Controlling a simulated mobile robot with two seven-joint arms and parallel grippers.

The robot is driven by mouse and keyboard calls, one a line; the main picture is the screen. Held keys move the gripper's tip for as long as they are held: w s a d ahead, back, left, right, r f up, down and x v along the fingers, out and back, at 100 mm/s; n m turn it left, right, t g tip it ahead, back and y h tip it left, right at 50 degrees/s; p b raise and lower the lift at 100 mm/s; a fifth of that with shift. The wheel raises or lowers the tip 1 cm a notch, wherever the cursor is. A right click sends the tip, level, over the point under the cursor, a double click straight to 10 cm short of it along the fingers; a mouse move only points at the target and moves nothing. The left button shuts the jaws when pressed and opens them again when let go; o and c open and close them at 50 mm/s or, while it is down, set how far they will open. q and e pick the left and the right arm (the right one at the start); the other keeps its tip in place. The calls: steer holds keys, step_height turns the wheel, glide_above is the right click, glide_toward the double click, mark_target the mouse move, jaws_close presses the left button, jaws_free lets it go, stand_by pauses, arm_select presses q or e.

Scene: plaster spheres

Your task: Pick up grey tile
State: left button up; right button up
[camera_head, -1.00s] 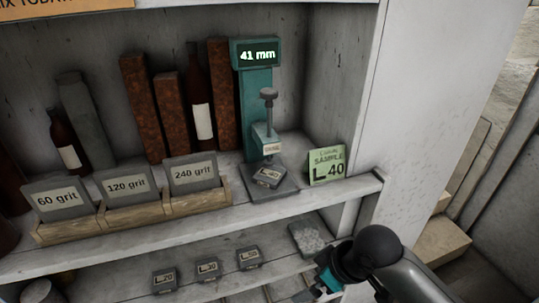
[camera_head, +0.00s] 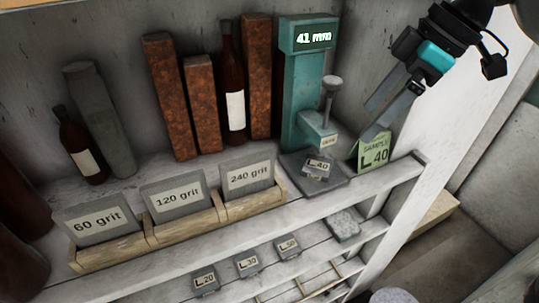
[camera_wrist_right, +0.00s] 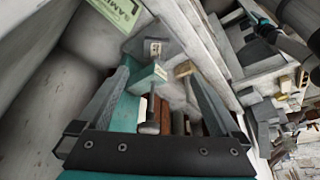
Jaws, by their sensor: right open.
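A small grey tile labelled L 40 (camera_head: 316,170) lies on the dark base of the teal gauge (camera_head: 301,95), whose display reads 41 mm. Other small grey tiles, L 20 (camera_head: 204,280), L 30 (camera_head: 247,263) and L 50 (camera_head: 287,246), lie on the lower shelf. My right gripper (camera_head: 371,120) is open and empty, above and right of the L 40 tile, apart from it. In the right wrist view its fingers (camera_wrist_right: 158,70) spread on either side of the gauge, and the L 40 tile (camera_wrist_right: 154,47) shows beyond them. My left gripper is out of view.
A green L 40 sample card (camera_head: 372,152) stands right of the gauge, close to the right gripper. Bottles and rusty blocks (camera_head: 171,95) stand behind. A wooden rack (camera_head: 150,235) of grit blocks lies left. A speckled grey block (camera_head: 343,224) sits on the lower shelf.

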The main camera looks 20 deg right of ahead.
glide_toward(319, 165)
steer(key=shift+s+a+f, duration=0.1)
steer(key=shift+s+f, duration=0.15)
steer(key=shift+f, duration=0.25)
steer(key=shift+s+f, duration=0.3)
steer(key=shift+f, duration=0.25)
steer(key=shift+w+a+f, duration=0.1)
steer(key=shift+f, duration=0.4)
steer(key=shift+w+a+f, duration=0.1)
steer(key=shift+w+a, duration=0.05)
steer(key=shift+w, duration=0.05)
steer(key=shift+w+a+f, duration=0.2)
steer(key=shift+w+f, duration=0.05)
steer(key=f, duration=0.1)
steer(key=w+a+f+p, duration=0.1)
steer(key=shift+w+a+f, duration=0.1)
steer(key=shift+w+f, duration=0.2)
steer(key=shift+w+a+f, duration=0.15)
steer(key=shift+f, duration=0.3)
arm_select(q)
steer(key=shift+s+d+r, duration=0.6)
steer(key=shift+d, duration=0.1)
